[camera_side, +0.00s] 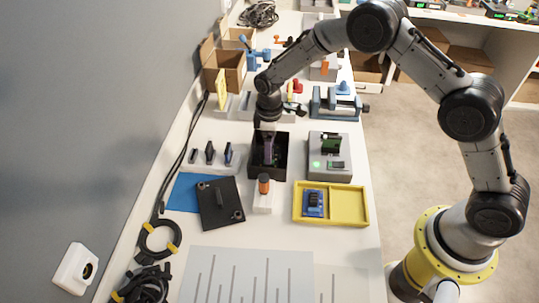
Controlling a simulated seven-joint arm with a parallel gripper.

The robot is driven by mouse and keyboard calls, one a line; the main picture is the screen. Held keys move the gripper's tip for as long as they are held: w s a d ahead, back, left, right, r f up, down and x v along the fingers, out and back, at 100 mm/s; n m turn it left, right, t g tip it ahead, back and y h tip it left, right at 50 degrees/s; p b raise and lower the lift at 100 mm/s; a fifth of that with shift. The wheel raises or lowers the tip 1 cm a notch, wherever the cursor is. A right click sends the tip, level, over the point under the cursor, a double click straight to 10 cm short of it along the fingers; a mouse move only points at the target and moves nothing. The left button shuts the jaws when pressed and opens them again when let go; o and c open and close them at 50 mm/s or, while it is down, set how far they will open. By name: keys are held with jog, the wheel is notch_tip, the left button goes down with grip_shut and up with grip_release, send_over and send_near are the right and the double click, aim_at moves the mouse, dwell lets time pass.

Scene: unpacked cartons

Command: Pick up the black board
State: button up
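A flat black board (234,192) with a raised bar on it lies turned at an angle, partly over a blue sheet (184,193), on the white bench left of centre. My gripper (268,142) points down over an open black box (285,139) in the middle of the bench, up and right of the board and apart from it. A thin purple-grey piece (268,152) shows below my gripper inside the box. The view is too small to tell whether my fingers hold it or whether they are open.
A grey device (340,172) with a green light and a yellow tray (350,205) holding a blue part (312,203) stand right of the box. An orange-topped white block (263,202) stands beside the board. Small dark upright pieces (210,153) stand behind it.

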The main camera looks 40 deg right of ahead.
grip_shut()
jog(key=shift+r, duration=0.1)
dwell(0.3)
jog(key=shift+r, duration=0.55)
jog(key=s+d+r, duration=0.2)
jog(key=s+r, duration=0.9)
jog(key=s, duration=0.2)
jog(key=shift+s+d+r, duration=0.35)
jog(key=shift+s, duration=0.05)
